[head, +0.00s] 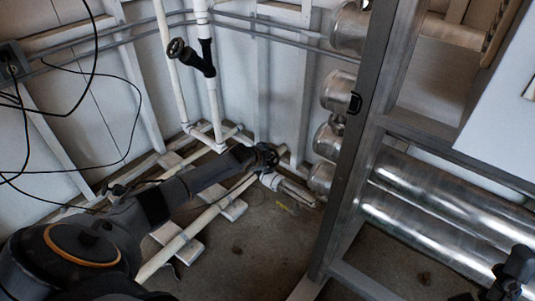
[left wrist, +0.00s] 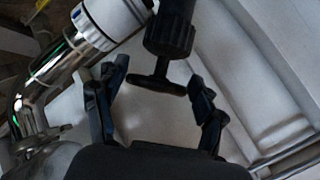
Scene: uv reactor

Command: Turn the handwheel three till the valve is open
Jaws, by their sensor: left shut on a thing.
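A black handwheel (left wrist: 155,83) on a ribbed black stem shows in the left wrist view, seen nearly edge-on. My left gripper (left wrist: 160,76) has one finger on each side of its rim and is shut on it. In the head view my left gripper (head: 267,156) reaches low to the pipework near the wall, and the wheel is mostly hidden there. No number is legible on the wheel, and I cannot tell how far the valve is turned. My right gripper (head: 515,270) is partly visible at the lower right corner; its fingers are unclear.
Another black handwheel (head: 177,47) sits on a vertical white pipe at the back. White pipes (head: 190,230) run low along the floor on blocks. A metal frame (head: 358,140) with shiny cylinders (head: 440,235) stands on the right. Black cables (head: 95,60) hang at the left.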

